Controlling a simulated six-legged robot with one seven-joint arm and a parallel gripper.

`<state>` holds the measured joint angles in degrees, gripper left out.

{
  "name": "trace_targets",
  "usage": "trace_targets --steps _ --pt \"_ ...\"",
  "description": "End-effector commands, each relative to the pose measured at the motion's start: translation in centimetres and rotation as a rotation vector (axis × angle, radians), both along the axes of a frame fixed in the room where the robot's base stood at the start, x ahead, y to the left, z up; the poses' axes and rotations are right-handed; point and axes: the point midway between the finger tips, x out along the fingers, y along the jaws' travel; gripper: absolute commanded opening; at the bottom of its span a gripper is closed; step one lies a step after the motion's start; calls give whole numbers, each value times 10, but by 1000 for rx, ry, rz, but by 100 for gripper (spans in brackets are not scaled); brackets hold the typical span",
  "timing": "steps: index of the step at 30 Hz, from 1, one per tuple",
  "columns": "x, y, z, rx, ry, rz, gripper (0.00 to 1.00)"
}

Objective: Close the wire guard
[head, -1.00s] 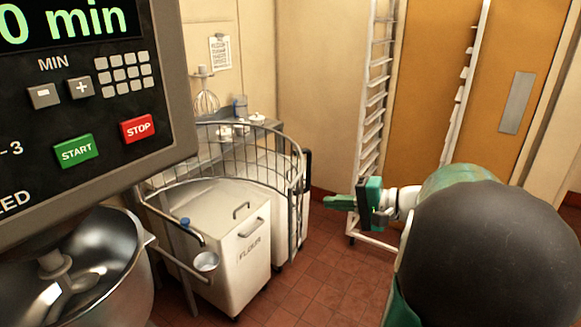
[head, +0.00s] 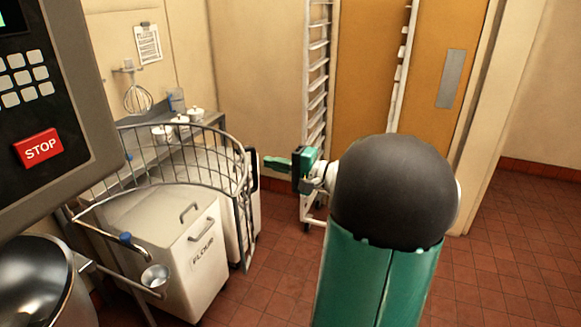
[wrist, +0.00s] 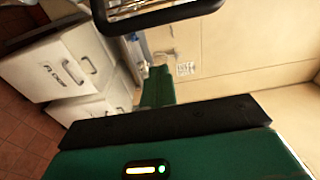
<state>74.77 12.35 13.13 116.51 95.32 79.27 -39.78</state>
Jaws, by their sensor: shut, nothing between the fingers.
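The wire guard (head: 205,128) is a curved cage of grey metal rods, swung out to the side of the mixer bowl (head: 38,285) in the head view. A black handle (head: 252,169) stands upright at its right end. My gripper (head: 270,163) is shut and empty, just right of the handle, its green fingers pointing left towards it; whether they touch is unclear. In the wrist view the shut fingers (wrist: 158,85) point up the picture, and the black handle (wrist: 160,17) crosses the top beyond their tips, with part of the guard's rods behind.
White flour bins (head: 165,245) stand below the guard. The mixer's control panel (head: 50,120) fills the left side. A tray rack (head: 317,90) stands behind my gripper by an orange door (head: 370,80). The floor at right is clear.

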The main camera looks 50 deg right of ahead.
Motion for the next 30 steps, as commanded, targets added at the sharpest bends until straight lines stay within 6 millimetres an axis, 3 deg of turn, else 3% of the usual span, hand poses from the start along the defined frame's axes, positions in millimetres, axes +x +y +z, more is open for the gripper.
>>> trace_targets --steps 2,11,30 --pt "16 5 0 1 -1 4 0" --pt "-4 34 0 0 1 2 0" --pt "-6 36 0 0 0 0 0"
